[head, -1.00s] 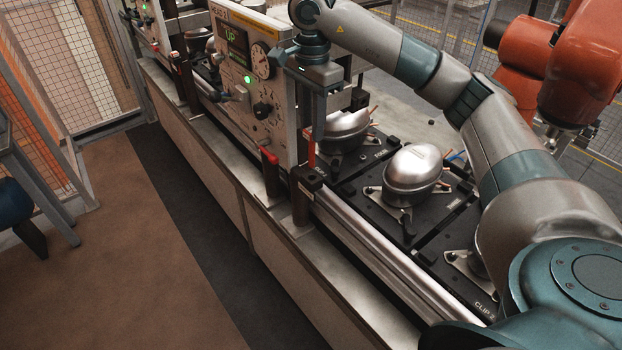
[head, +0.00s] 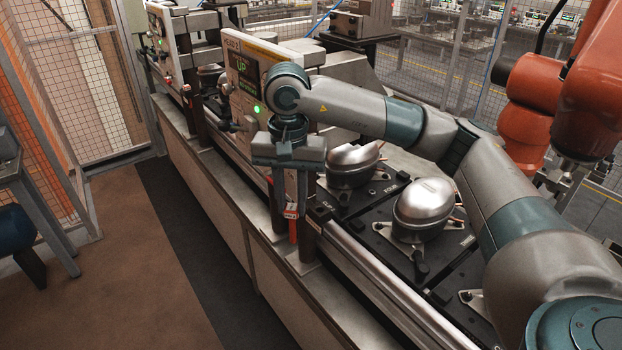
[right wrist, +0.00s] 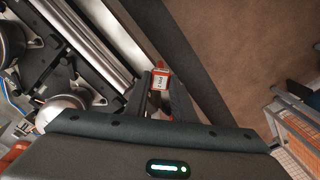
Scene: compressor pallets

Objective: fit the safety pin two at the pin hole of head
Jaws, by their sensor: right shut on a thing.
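My right gripper (head: 290,200) points down beside the head panel's near edge, above the station's front rail. It is shut on a red safety pin with a white label (head: 291,211), which hangs between the fingers. In the right wrist view the pin (right wrist: 160,80) shows its red body and label between the fingertips (right wrist: 158,92). The head (head: 243,85) is a pale panel with a green "UP" display and a lit green lamp; my right arm hides part of it. I cannot make out the pin hole. My left gripper is not in view.
Silver domed compressors (head: 424,203) sit on black pallets along the conveyor, right of the metal front rail (head: 385,290). An orange robot arm (head: 585,95) stands at the right.

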